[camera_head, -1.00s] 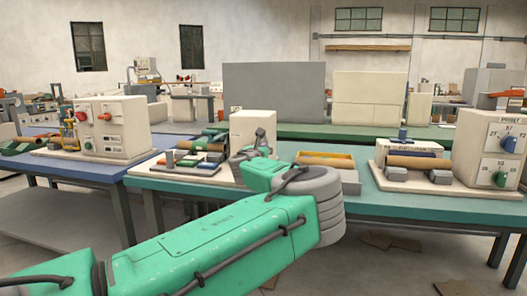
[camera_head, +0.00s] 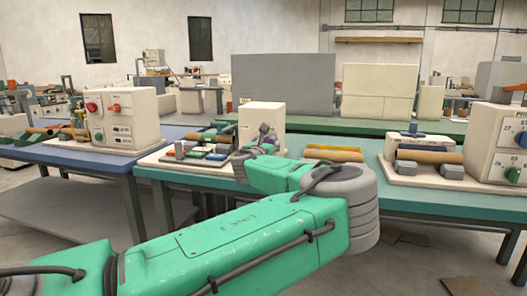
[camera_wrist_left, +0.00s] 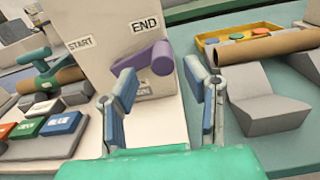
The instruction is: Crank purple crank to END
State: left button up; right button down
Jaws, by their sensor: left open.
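The purple crank (camera_wrist_left: 160,58) sticks out from the front of a cream box (camera_wrist_left: 100,18) in the left wrist view. Its handle lies below the END label (camera_wrist_left: 144,24), and the START label (camera_wrist_left: 79,42) is to the left. My left gripper (camera_wrist_left: 160,74) is open, with one finger on each side of the crank. I cannot tell whether either finger touches it. My right gripper is not in view.
Left of the box is a grey plate with coloured blocks (camera_wrist_left: 65,123). To the right are a yellow tray (camera_wrist_left: 240,37), a brown tube (camera_wrist_left: 265,45) and a grey angled block (camera_wrist_left: 270,105). The teal table (camera_head: 310,177) holds another machine (camera_head: 500,145) at the right.

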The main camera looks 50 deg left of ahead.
pick_arm(q)
jog(key=v, duration=0.7)
jog(key=shift+a, duration=0.1)
jog(key=shift+c, duration=0.4)
